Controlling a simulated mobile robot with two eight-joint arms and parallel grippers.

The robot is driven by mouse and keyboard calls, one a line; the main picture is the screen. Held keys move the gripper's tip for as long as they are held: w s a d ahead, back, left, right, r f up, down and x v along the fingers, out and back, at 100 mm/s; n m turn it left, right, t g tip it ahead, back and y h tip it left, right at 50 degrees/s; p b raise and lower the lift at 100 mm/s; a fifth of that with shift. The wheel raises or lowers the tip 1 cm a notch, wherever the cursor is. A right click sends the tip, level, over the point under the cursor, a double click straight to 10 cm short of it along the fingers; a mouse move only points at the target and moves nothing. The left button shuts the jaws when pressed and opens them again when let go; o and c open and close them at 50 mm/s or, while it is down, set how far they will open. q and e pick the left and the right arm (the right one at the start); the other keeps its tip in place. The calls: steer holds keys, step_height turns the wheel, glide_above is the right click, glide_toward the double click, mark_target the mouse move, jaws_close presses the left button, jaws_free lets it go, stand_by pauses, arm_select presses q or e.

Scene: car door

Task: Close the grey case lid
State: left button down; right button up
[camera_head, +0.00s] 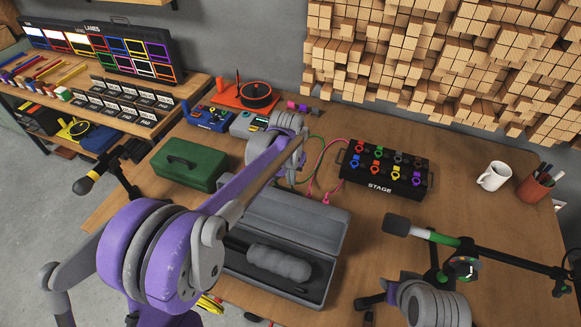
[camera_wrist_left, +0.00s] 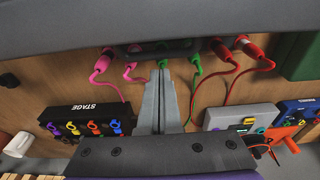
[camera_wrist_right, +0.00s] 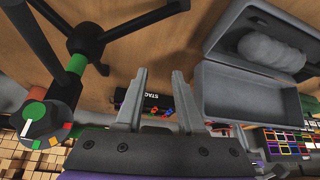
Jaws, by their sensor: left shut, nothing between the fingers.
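The grey case (camera_head: 318,291) stands open on the bench with a dark grey microphone (camera_head: 280,262) in its base. Its lid (camera_head: 300,215) is raised at the back, and the arm partly covers it. My left gripper (camera_head: 293,172) is beyond the lid's upper edge. In the left wrist view its fingers (camera_wrist_left: 164,78) are shut and empty, below a grey band that looks like the lid. I cannot tell whether they touch it. In the right wrist view my right gripper (camera_wrist_right: 159,75) is open and empty; the open case (camera_wrist_right: 245,92) is at upper right.
A green box (camera_head: 190,165) is left of the case. The black stage box (camera_head: 385,172) and cables (camera_wrist_left: 222,85) are behind it. A microphone on a stand (camera_head: 430,237) is to the right. A white mug (camera_head: 493,176) and pen pot (camera_head: 533,187) stand farther right.

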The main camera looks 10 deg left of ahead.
arm_select(q)
steer(key=s, duration=0.2)
steer(key=r, duration=0.1)
steer(key=shift+s+a+r, duration=0.1)
steer(key=shift+s+a, duration=0.15)
steer(key=shift+s, duration=0.15)
steer(key=shift+s+a, duration=0.1)
steer(key=shift+s, duration=0.4)
arm_select(e)
steer(key=shift+w+r, duration=0.25)
steer(key=shift+r, duration=0.35)
arm_select(q)
steer(key=shift+s+r, duration=0.1)
